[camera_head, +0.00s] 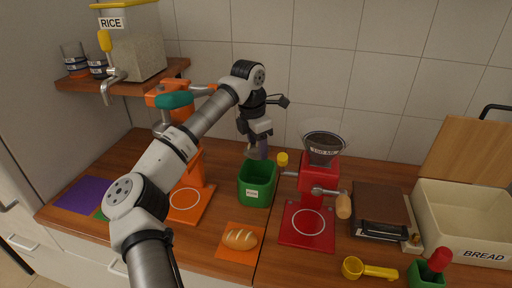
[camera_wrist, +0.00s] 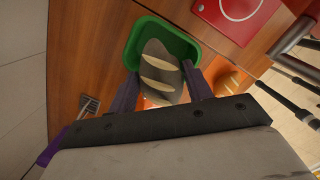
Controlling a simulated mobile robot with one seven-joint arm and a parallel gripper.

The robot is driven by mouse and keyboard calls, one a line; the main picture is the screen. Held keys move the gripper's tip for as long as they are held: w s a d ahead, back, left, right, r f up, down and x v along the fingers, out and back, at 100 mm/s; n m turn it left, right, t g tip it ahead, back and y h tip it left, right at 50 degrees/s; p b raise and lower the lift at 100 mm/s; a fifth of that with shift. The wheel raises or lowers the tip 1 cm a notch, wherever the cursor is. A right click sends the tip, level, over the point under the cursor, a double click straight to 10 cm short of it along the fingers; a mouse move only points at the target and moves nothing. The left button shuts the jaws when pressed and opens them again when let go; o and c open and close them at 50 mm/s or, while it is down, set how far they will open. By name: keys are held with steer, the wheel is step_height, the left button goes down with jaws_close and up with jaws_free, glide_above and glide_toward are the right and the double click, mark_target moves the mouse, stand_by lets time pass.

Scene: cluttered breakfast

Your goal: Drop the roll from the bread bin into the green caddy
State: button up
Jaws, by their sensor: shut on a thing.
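My gripper (camera_head: 258,154) is above the green caddy (camera_head: 256,190) on the counter, its purple fingers pointing down. In the wrist view, a dark grey-brown roll (camera_wrist: 160,72) with pale slashes is held between my fingers (camera_wrist: 163,84), over the caddy's opening, with the caddy's green rim (camera_wrist: 133,45) around it. The roll is hard to make out in the head view. The cream bread bin (camera_head: 455,232), labelled BREAD, stands at the far right with its wooden lid (camera_head: 467,150) raised; its visible inside looks empty. The caddy's floor is mostly hidden.
A golden roll (camera_head: 240,238) lies on an orange mat (camera_head: 232,256) in front of the caddy. A red coffee grinder (camera_head: 318,185) stands right of the caddy, an orange machine (camera_head: 190,160) left. A yellow scoop (camera_head: 368,269) lies near the front edge.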

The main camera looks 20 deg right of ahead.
steer(key=shift+f+b, duration=3.45)
steer(key=shift+f, duration=2.65)
steer(key=shift+f+b, duration=0.4)
steer(key=shift+f, duration=0.15)
steer(key=o, duration=1)
steer(key=r, duration=0.4)
steer(key=a+r+b, duration=0.1)
steer(key=r, duration=0.3)
steer(key=r+b, duration=0.1)
steer(key=r, duration=0.3)
steer(key=shift+s+a, duration=0.1)
steer(key=shift+a, duration=0.1)
